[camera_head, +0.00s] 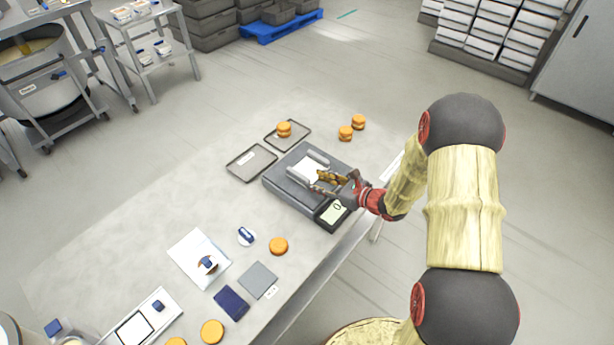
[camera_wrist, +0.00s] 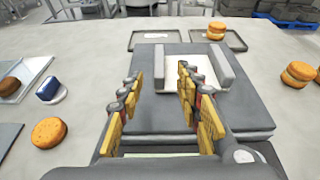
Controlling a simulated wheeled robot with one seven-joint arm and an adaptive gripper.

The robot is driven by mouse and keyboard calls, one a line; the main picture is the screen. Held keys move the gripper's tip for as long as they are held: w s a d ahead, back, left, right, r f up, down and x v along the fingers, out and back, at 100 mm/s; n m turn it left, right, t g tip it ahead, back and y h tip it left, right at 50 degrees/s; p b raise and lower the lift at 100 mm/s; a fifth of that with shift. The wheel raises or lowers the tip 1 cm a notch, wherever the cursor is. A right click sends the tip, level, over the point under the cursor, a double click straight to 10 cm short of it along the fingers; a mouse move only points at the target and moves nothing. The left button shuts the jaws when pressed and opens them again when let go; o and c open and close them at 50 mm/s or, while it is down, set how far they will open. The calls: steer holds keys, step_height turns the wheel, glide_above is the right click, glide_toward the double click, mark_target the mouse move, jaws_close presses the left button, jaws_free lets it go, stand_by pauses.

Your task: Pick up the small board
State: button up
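My gripper (camera_head: 335,180) is open and empty, above the grey scale (camera_head: 285,190) near the table's edge. In the wrist view its two yellow fingers (camera_wrist: 159,75) stand wide apart over the scale's top (camera_wrist: 157,100). A thin white board (camera_head: 308,170) lies on the scale between two grey side blocks; it shows beyond the fingers in the wrist view (camera_wrist: 206,75), partly hidden by the right finger. A flat grey square (camera_head: 258,280) also lies on the table, left of the scale. I cannot tell for sure which is the small board.
Two dark trays (camera_head: 251,163) lie beyond the scale, one holding a filled round (camera_head: 284,129). Two filled-round stacks (camera_head: 358,122) stand right of them. A loose round (camera_head: 278,246), a dark blue pad (camera_head: 231,303) and a white tray (camera_head: 201,258) lie left. The far-left tabletop is clear.

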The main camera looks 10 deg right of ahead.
mark_target(300, 175)
steer(key=shift+w+a, duration=0.1)
steer(key=shift+w, duration=0.25)
steer(key=x, duration=0.7)
steer(key=shift+a+b, duration=0.3)
steer(key=shift+b, duration=0.1)
steer(key=shift+c, duration=1.3)
jaws_close()
